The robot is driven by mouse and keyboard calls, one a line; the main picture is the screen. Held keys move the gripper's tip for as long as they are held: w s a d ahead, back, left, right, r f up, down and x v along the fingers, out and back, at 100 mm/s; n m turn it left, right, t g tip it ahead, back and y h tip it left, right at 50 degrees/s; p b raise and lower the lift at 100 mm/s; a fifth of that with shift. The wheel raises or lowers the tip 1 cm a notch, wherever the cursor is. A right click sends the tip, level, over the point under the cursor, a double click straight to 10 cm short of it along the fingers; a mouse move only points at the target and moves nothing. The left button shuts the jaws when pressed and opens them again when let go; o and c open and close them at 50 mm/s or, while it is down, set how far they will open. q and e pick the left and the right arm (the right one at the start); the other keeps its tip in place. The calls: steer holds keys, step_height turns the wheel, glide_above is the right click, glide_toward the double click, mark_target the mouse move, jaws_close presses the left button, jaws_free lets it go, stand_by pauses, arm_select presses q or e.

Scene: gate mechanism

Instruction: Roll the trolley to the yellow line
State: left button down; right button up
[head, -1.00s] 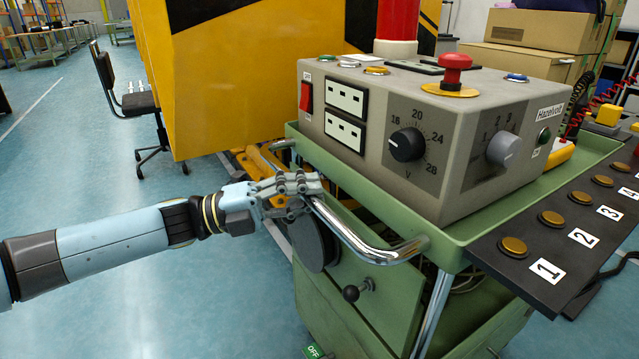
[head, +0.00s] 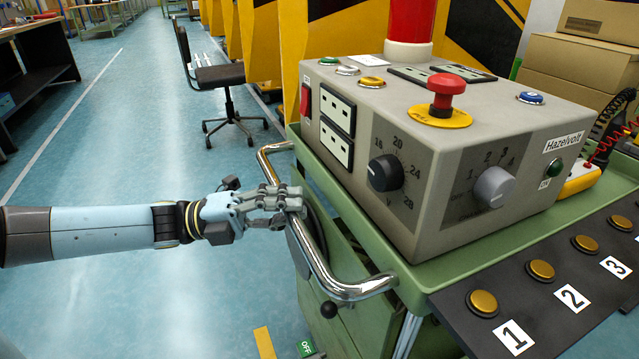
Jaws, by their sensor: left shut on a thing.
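The green trolley (head: 345,205) fills the right of the head view and carries a grey Hazelvolt control box (head: 440,150). A bent chrome handle (head: 322,268) runs along its left side. My left gripper (head: 288,200) is shut around this handle, near its middle. A yellow strip (head: 264,343) shows on the blue floor at the bottom, left of the trolley. Its lower end is cut off by the frame. My right gripper is out of view.
A black office chair (head: 217,75) stands on the floor behind the trolley. Yellow-and-black panels (head: 340,35) and cardboard boxes (head: 585,60) are behind the box. A workbench (head: 40,55) stands at far left. The floor left of the trolley is clear.

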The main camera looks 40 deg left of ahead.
arm_select(q)
steer(key=s+a+p, duration=0.3)
steer(key=s+a, duration=0.1)
steer(key=s, duration=0.7)
steer(key=shift+a+f, duration=0.2)
steer(key=shift+a, duration=0.05)
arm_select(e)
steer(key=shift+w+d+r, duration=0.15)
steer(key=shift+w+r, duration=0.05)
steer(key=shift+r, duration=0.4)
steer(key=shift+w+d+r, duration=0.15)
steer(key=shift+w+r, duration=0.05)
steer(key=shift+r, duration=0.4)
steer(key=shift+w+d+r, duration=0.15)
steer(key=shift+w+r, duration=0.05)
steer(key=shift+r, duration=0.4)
arm_select(q)
steer(key=shift+s, duration=0.15)
steer(key=c, duration=1.7)
jaws_free()
steer(key=o, duration=0.5)
steer(key=shift+s+a, duration=0.15)
steer(key=shift+c, duration=0.2)
steer(key=shift+o, duration=0.4)
steer(key=shift+r, duration=0.1)
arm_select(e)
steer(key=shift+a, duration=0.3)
